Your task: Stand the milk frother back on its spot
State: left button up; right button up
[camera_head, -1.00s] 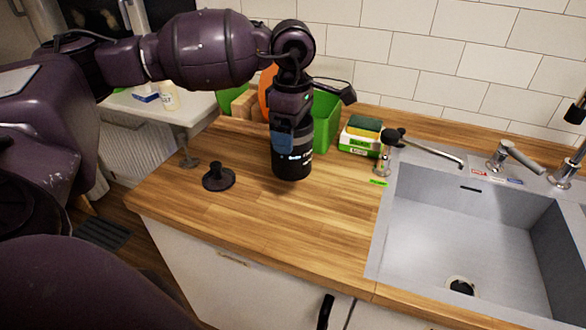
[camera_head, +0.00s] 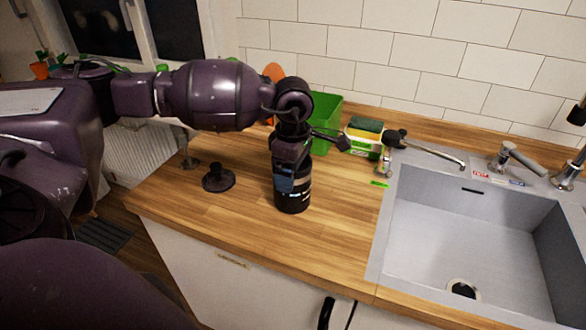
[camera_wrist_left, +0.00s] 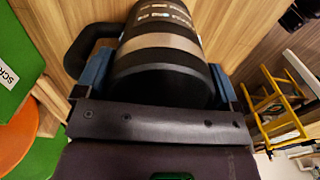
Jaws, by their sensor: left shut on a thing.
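The milk frother is a black cylinder with a pale band (camera_head: 293,201). It is upright over the wooden counter, left of the sink; I cannot tell whether its base touches the wood. My left gripper (camera_head: 284,178) is shut on it from above. In the left wrist view the frother (camera_wrist_left: 165,65) sits between the blue fingers, with a black handle at its left. A small green mark (camera_head: 380,184) lies on the counter near the sink's left edge. My right gripper is not in view.
A black knobbed disc (camera_head: 218,178) stands on the counter left of the frother. A green bin (camera_head: 325,120) and a sponge on a box (camera_head: 364,135) stand behind. The sink (camera_head: 465,235) is at the right. The counter between frother and sink is clear.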

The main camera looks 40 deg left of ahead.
pick_arm(q)
jog(key=shift+f, duration=0.1)
jog(key=o, duration=0.9)
jog(key=shift+o, duration=0.2)
jog(key=shift+r, duration=0.3)
notch_tip(320, 180, up, 12)
jog(key=shift+f, duration=0.2)
